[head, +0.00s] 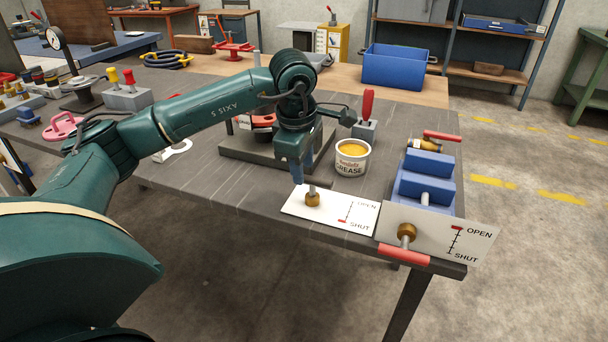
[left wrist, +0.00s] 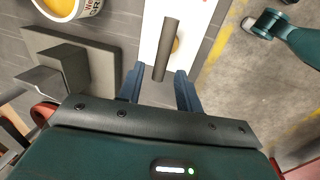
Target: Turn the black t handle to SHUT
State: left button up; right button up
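The black T handle (left wrist: 166,48) is a dark bar on a brass stem (head: 312,200), which rises from a white plate (head: 292,203) lettered OPEN and SHUT. A red mark on this plate's scale is at the SHUT end. My left gripper (head: 298,183) points down at the handle. In the left wrist view the left gripper (left wrist: 159,78) is open, its blue fingers apart, with the bar's near end between the fingertips. I cannot tell whether either finger touches it. In the head view the gripper partly hides the handle.
A second OPEN/SHUT plate (head: 440,226) with a red handle (head: 403,255) hangs at the table's front edge. A grease tin (head: 352,160), blue block (head: 425,185) and red-handled lever (head: 368,108) stand close by. A dark stepped block (head: 250,160) lies behind the gripper.

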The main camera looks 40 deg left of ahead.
pick_arm(q)
notch_tip(320, 180, up, 9)
jog(key=s, duration=0.1)
jog(key=shift+s+d, duration=0.2)
jog(key=shift+s, duration=0.2)
